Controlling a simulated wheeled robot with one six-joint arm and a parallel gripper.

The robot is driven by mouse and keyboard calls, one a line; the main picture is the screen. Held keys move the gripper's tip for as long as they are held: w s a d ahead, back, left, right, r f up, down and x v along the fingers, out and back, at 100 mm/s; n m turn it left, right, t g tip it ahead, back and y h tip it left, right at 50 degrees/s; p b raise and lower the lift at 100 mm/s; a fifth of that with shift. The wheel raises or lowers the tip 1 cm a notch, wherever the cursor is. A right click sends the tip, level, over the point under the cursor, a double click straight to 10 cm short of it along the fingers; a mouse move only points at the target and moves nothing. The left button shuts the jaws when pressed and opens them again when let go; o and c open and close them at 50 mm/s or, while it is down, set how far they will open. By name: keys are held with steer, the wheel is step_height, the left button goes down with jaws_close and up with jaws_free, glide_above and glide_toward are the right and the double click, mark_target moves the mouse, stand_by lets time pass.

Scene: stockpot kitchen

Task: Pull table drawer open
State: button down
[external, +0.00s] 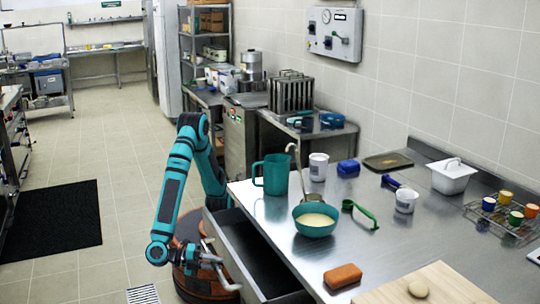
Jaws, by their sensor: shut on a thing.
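The table drawer (256,258) stands pulled out from the left side of the steel table (300,245). Its dark inside shows and looks empty. A pale bar handle (226,281) runs along the drawer's outer front. My gripper (213,259) is at this handle and shut on it. The fingers are small in the picture, and part of the handle is hidden behind them. My teal arm reaches down to the handle from beside the table.
On the table stand a teal jug (272,175), a teal bowl (314,219), a green-handled tool (360,213), an orange sponge (343,276) and a wooden board (440,284). The tiled floor left of my arm is clear up to a black mat (58,222).

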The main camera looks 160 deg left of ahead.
steer(key=d, duration=1)
steer(key=shift+f, duration=0.1)
steer(key=c, duration=1.3)
jaws_free()
steer(key=shift+d, duration=0.1)
steer(key=v, duration=1.7)
